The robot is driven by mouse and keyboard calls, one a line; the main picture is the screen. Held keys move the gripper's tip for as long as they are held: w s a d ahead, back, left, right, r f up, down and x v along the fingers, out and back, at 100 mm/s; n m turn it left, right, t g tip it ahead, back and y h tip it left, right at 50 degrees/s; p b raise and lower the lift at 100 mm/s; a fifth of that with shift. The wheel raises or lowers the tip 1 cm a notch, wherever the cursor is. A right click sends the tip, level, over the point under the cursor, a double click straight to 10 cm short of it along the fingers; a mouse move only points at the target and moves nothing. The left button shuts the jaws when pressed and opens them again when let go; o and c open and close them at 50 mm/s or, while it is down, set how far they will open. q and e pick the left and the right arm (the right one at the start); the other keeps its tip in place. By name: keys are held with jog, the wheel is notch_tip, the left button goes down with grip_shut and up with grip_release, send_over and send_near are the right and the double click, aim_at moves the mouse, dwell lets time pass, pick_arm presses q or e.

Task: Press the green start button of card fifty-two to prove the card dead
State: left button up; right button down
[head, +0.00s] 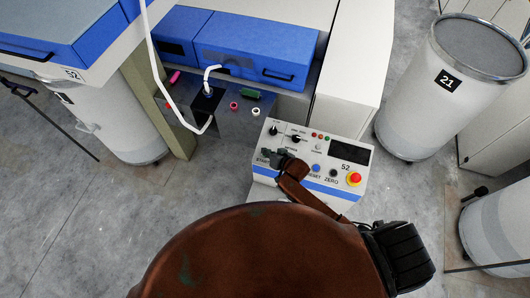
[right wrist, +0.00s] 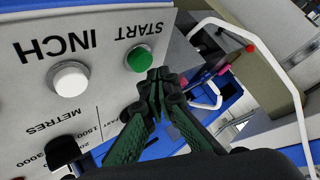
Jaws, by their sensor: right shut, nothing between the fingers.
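The control panel (head: 345,190) marked 52 stands in the middle of the head view, its sloped face towards me. The green start button (right wrist: 138,59) shows in the right wrist view under the upside-down word START; in the head view my gripper and arm hide it. My right gripper (right wrist: 158,82) is shut and empty, its dark fingertips just beside the button's lower right edge in that view. I cannot tell whether they touch it. In the head view the right gripper (head: 280,156) is over the panel's left part. My left gripper is not in view.
A white inch button (right wrist: 69,78) sits beside the start button. The panel also has a blue reset button (head: 316,168) and a red stop button (head: 354,178). A white hose (head: 153,60) hangs behind the panel. Can 21 (head: 425,100) stands at the right; grey floor lies left.

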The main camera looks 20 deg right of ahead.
jog(key=r+p, duration=0.3)
jog(key=s+r+p, duration=0.1)
jog(key=p, duration=0.1)
jog(key=shift+a+r, duration=0.35)
jog(key=shift+r, duration=0.05)
dwell(0.3)
dwell(0.4)
